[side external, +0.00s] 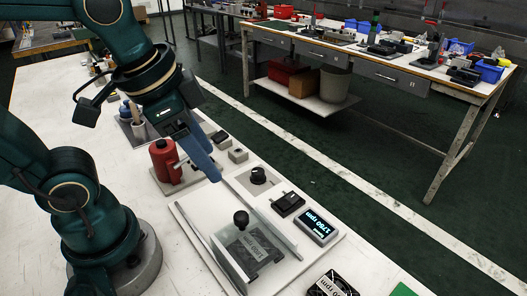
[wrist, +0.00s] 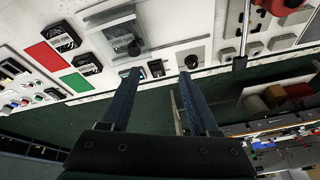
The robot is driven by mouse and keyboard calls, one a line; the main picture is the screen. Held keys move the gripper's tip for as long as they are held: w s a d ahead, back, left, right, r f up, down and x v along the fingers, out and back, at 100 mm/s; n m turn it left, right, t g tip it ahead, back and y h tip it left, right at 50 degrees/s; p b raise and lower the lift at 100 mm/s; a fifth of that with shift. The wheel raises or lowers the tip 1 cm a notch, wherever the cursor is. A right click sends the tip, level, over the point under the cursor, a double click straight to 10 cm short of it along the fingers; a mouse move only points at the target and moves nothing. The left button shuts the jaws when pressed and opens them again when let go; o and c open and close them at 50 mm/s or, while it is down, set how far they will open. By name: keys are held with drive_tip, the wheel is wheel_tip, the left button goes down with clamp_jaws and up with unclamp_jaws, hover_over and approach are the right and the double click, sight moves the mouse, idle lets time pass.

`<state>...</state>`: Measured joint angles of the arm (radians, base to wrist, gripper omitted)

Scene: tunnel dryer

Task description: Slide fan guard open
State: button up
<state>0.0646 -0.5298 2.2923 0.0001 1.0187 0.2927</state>
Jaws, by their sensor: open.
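The fan guard (side external: 224,258) is a see-through panel with a round black knob (side external: 241,219), set in rails on a white plate on the bench. A dark fan with a "1500 rpm" label (side external: 262,252) shows at the guard. In the wrist view the guard (wrist: 112,27) is at the top, with its knob (wrist: 134,48) at its lower edge. My gripper (side external: 216,178) is open and empty, above the bench and apart from the guard knob. In the wrist view my gripper (wrist: 160,73) shows both blue fingers spread wide, pointing toward the panel.
A dial (side external: 259,175), a black switch (side external: 288,203) and a display reading 1750 rpm (side external: 320,226) sit beside the guard. A red bottle (side external: 163,158) stands behind. Another fan (side external: 332,284) and a green patch (side external: 403,290) lie near the front edge.

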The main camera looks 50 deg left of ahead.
sight(241, 216)
drive_tip(key=w+d+f+m+g, duration=0.1)
drive_tip(key=d+f+m+g, duration=0.1)
drive_tip(key=m, duration=0.1)
drive_tip(key=w+d+f+m+g, duration=0.1)
drive_tip(key=d, duration=0.1)
drive_tip(key=shift+w+d+f+m+g, duration=0.1)
drive_tip(key=shift+w+f+m+g, duration=0.1)
drive_tip(key=shift+w+m+g, duration=0.15)
drive_tip(key=shift+s+d+f, duration=0.1)
drive_tip(key=shift+d+f, duration=0.1)
drive_tip(key=shift+f, duration=0.15)
drive_tip(key=shift+s+d+f+g, duration=0.15)
drive_tip(key=shift+f+g, duration=0.1)
drive_tip(key=shift+f, duration=2.5)
clamp_jaws()
